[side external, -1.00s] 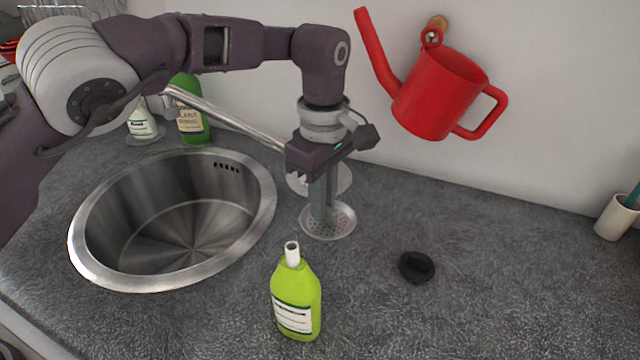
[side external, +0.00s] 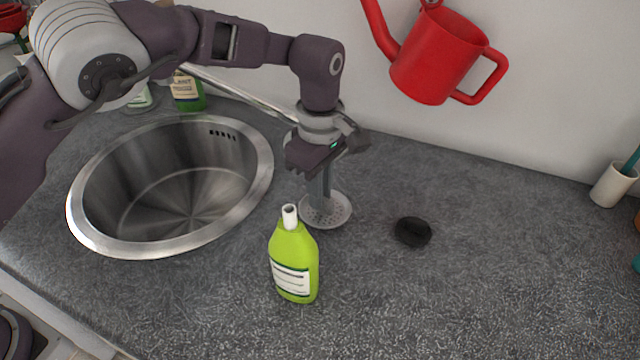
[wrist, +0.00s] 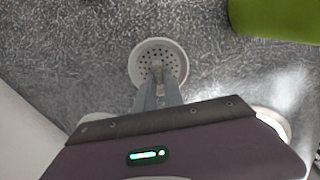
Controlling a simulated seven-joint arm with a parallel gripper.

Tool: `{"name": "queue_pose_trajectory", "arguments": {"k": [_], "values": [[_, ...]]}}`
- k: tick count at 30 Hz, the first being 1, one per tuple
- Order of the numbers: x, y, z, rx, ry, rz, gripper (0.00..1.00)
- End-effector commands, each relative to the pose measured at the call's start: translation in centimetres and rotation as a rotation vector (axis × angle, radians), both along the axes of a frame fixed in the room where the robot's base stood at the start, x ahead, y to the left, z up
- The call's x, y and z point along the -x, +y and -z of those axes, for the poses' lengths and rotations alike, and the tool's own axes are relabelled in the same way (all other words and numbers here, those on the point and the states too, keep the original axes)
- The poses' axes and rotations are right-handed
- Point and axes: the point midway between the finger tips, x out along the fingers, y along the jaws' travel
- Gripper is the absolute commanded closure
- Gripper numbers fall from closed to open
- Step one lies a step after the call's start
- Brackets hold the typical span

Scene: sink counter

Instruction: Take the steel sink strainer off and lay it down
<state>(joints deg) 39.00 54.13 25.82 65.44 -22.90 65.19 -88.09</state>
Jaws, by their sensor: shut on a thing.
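The steel sink strainer (side external: 338,212) is a round perforated disc right of the sink, behind the lime-green bottle. My gripper (side external: 322,192) points straight down and is shut on the strainer's middle. In the wrist view, the strainer (wrist: 176,58) lies beyond my fingertips (wrist: 157,74), its holed face and pale rim showing; the fingertips hide the gripped part. The strainer looks level, at or just above the counter; I cannot tell whether it touches. The steel sink (side external: 240,205) is open and looks empty.
The lime-green bottle (side external: 294,265) stands close in front of the strainer. A black round object (side external: 413,232) lies to its right. The red watering can (side external: 437,60) hangs on the wall. A white cup (side external: 612,186) stands far right. The counter (side external: 480,280) at front right is clear.

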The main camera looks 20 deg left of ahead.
Motion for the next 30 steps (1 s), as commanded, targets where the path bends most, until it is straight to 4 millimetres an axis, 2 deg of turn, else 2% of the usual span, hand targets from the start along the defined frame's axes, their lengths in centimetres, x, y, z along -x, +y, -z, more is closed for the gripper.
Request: {"name": "queue_pose_trajectory", "arguments": {"k": [24, 25, 27, 28, 30], "values": [[0.0, 0.0, 1.2, 0.000, 0.000, 0.000, 1.00], [0.0, 0.0, 1.2, 0.000, 0.000, 0.000, 0.83], [0.0, 0.0, 1.2, 0.000, 0.000, 0.000, 0.70], [0.0, 0.0, 1.2, 0.000, 0.000, 0.000, 0.64], [0.0, 0.0, 1.2, 0.000, 0.000, 0.000, 0.62]]}}
